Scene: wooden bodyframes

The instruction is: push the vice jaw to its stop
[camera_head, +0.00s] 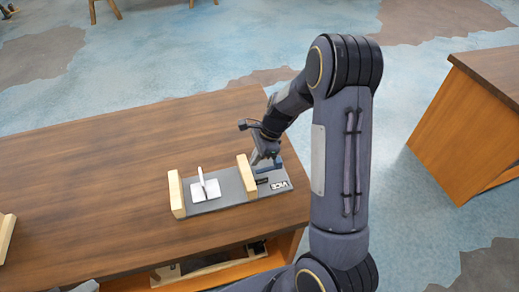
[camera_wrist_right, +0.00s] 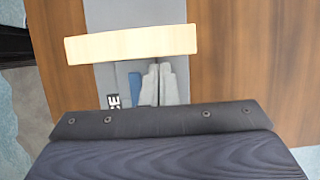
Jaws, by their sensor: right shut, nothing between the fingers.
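The vice lies on the wooden table as a grey base plate (camera_head: 228,190) with a VICE label at its right end. One pale wooden jaw (camera_head: 176,194) stands at the plate's left end. Another pale wooden jaw (camera_head: 247,177) stands further right; it also shows in the right wrist view (camera_wrist_right: 130,45). A silvery flat piece with an upright fin (camera_head: 205,189) sits between the jaws, with gaps to both. My right gripper (camera_head: 262,159) is shut and empty, on the label side of the right-hand jaw. Its grey fingertips (camera_wrist_right: 158,82) are close to that jaw; contact cannot be told. My left gripper is out of view.
A blue part (camera_wrist_right: 134,88) lies beside the fingers on the label side. The table (camera_head: 90,190) is clear around the vice, with a pale wooden piece (camera_head: 5,234) at its left edge. A shelf below holds items. Another wooden table (camera_head: 470,125) stands at right.

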